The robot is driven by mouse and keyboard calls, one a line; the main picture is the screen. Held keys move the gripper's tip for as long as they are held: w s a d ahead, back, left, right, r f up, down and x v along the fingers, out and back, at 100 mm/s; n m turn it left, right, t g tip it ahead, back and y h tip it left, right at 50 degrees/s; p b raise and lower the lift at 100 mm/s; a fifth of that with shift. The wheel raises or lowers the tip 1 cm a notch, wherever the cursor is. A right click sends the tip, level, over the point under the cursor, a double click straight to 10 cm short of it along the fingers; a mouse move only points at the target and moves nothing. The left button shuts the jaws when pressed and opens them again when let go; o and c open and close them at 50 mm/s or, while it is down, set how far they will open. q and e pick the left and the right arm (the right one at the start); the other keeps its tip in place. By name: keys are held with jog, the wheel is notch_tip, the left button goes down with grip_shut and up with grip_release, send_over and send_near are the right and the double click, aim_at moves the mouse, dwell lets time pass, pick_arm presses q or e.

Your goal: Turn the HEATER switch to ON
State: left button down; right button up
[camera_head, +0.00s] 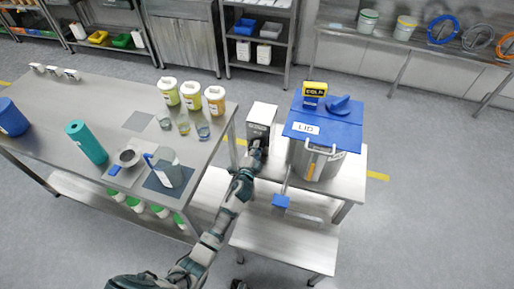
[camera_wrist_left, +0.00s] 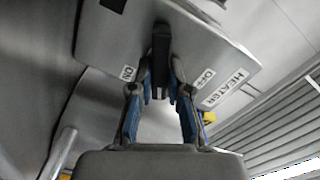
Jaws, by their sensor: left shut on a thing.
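The HEATER switch (camera_wrist_left: 161,42) is a black lever on a grey control box. In the left wrist view it sits between an ON label (camera_wrist_left: 128,73) and an OFF label (camera_wrist_left: 202,79), with the HEATER label (camera_wrist_left: 227,89) beyond OFF. My left gripper (camera_wrist_left: 160,84) is shut on the switch, one finger on each side of it. In the head view the control box (camera_head: 261,115) stands left of the blue-lidded vessel, and my left gripper (camera_head: 257,151) is at its front face, hiding the switch. My right gripper is in neither view.
The steel vessel (camera_head: 315,163) with a blue lid (camera_head: 325,125) stands close on the right. A long table (camera_head: 60,95) at left holds bottles, a teal cylinder (camera_head: 86,143) and beakers. A lower steel shelf (camera_head: 285,240) is in front.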

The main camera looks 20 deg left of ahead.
pick_arm(q)
jog(key=shift+s+d+f+m, duration=0.1)
jog(key=shift+f+m, duration=0.1)
jog(key=shift+m, duration=0.75)
jog(key=shift+w+a+f+m, duration=0.1)
jog(key=shift+f+m, duration=0.1)
jog(key=shift+m, duration=0.7)
jog(key=shift+s+d+f+m, duration=0.1)
jog(key=shift+f+m, duration=0.1)
jog(key=shift+m, duration=0.75)
jog(key=c, duration=1.1)
grip_release()
jog(key=shift+r, duration=0.1)
jog(key=s, duration=1.1)
jog(key=shift+s, duration=0.4)
